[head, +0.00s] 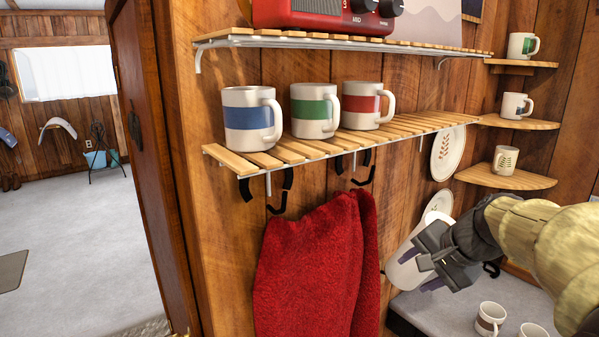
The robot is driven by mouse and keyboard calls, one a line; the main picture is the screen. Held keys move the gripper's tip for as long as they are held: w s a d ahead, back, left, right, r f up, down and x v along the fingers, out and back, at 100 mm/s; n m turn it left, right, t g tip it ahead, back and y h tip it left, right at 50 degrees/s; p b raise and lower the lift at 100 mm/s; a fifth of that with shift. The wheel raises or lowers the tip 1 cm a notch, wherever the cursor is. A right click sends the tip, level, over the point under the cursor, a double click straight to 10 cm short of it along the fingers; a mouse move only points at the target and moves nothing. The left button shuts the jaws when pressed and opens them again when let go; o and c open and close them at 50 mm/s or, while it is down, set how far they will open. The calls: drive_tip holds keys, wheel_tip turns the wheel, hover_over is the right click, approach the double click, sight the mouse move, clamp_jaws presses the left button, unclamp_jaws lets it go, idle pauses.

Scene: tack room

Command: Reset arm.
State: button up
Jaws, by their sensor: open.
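My gripper (418,268) is in the lower right of the head view, on my arm that comes in from the right edge. Its jaws are open, with dark fingers pointing left and down. A white rounded thing (408,272) shows at the fingers. I cannot tell whether it touches them or is only behind them. The gripper is right of the red towel (315,265), below the slatted shelf and apart from both.
Three mugs with blue (249,118), green (314,110) and red (364,105) bands stand on the slatted shelf (240,165). A red radio (320,15) is above. Corner shelves (505,178) hold mugs. More mugs (490,318) stand on the grey surface below. Open floor (75,250) lies left.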

drive_tip(key=s+a+f+n+g+h, duration=0.1)
drive_tip(key=s+a+f+n, duration=0.1)
drive_tip(key=f, duration=0.5)
drive_tip(key=s+a+f+n+g+h+b, duration=0.1)
drive_tip(key=s+a+f+n, duration=0.2)
drive_tip(key=s+f, duration=0.3)
drive_tip(key=s+a+f+n+g+h, duration=0.1)
drive_tip(key=s+f+n, duration=0.3)
drive_tip(key=f, duration=0.4)
drive_tip(key=shift+s+a+f+n+g, duration=0.3)
drive_tip(key=shift+a+f+n+g, duration=0.15)
drive_tip(key=shift+a, duration=0.25)
drive_tip(key=shift+r, duration=0.1)
